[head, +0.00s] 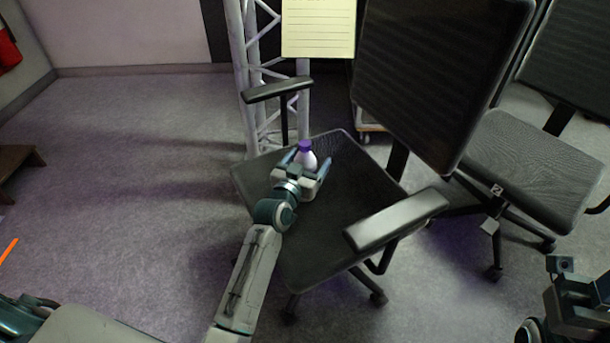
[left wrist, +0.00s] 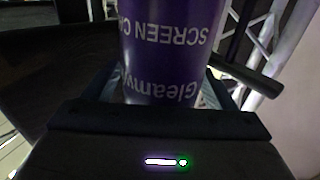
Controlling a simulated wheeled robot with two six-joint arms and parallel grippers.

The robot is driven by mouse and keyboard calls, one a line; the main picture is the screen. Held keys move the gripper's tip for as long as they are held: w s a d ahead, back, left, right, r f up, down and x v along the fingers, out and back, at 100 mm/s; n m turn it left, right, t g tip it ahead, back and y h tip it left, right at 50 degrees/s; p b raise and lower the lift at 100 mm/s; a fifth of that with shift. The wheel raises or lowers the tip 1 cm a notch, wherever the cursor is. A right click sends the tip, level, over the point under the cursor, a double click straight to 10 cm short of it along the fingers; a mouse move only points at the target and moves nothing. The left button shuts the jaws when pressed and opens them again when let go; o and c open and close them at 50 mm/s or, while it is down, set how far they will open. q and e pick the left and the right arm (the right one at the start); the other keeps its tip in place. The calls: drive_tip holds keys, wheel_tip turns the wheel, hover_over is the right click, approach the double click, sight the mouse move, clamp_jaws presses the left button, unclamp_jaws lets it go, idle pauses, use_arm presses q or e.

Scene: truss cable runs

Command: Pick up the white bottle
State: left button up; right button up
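The white bottle (head: 307,160) with a purple cap stands upright on the black seat of the near office chair (head: 340,215). My left gripper (head: 306,166) reaches over the seat, with one finger on each side of the bottle. The fingers look apart, with a small gap beside the bottle. In the left wrist view the bottle's purple label (left wrist: 168,50), with upside-down white lettering, fills the space between the fingers. The bottle's base is hidden behind the gripper. Part of my right arm shows at the lower right of the head view; its fingers cannot be made out.
The chair's armrests (head: 398,220) and tall backrest (head: 440,75) flank the seat. A second chair (head: 535,165) stands to the right. A metal truss (head: 255,75) with a yellow sheet (head: 318,28) rises behind. Open floor (head: 130,180) lies to the left.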

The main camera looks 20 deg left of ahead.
use_arm(q)
drive_tip(key=c, duration=1.1)
drive_tip(key=shift+c, duration=0.7)
drive_tip(key=shift+r, duration=0.15)
